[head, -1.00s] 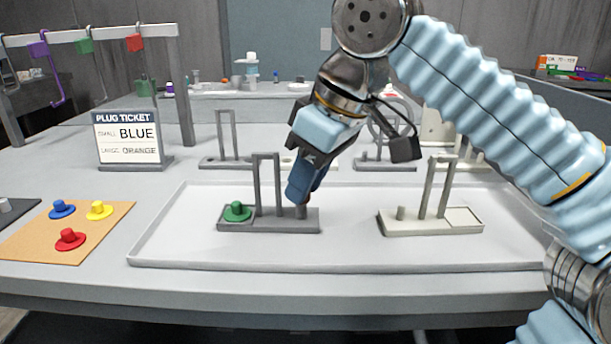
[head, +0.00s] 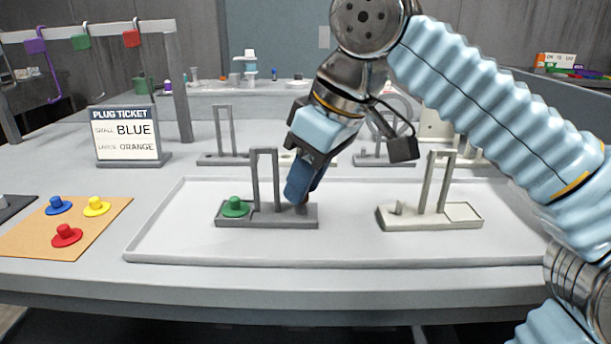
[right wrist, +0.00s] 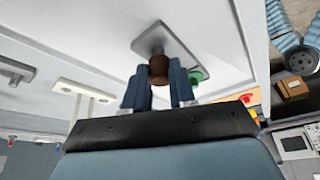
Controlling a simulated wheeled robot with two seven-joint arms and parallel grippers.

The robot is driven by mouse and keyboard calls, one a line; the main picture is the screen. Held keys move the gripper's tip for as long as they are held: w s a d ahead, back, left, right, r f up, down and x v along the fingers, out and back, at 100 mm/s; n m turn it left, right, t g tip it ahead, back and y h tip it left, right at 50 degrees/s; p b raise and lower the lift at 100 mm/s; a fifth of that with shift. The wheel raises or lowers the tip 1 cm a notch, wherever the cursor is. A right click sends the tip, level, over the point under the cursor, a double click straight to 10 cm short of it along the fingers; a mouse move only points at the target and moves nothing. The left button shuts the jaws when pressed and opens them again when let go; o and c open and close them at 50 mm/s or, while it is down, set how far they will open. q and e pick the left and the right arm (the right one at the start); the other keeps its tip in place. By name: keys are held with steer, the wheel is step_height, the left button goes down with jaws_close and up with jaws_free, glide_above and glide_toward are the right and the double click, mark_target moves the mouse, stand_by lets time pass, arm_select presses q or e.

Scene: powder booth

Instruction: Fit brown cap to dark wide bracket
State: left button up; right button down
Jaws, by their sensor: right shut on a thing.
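The dark wide bracket (head: 268,220) stands in the white tray with an upright frame and a green cap (head: 236,207) at its left end. My right gripper (head: 299,195) is at the bracket's right end, tilted down. In the right wrist view its two blue fingers are shut on the brown cap (right wrist: 159,70). The cap is in line with a grey stub of the bracket (right wrist: 178,42) and appears to meet it. I cannot tell whether it is seated. In the head view the fingers mostly hide the cap. My left gripper is not in view.
A pale bracket (head: 428,217) stands to the right in the same tray (head: 345,250). An orange mat (head: 92,238) with blue, yellow and red caps lies at the left. A plug ticket sign (head: 127,135) stands behind it. The tray's front strip is clear.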

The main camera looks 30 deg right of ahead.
steer(key=shift+f+b, duration=0.45)
steer(key=shift+f, duration=0.25)
steer(key=shift+f, duration=0.15)
steer(key=c, duration=0.8)
jaws_free()
steer(key=shift+c, duration=0.2)
steer(key=p+v, duration=0.4)
steer(key=v, duration=1)
steer(key=shift+p, duration=0.3)
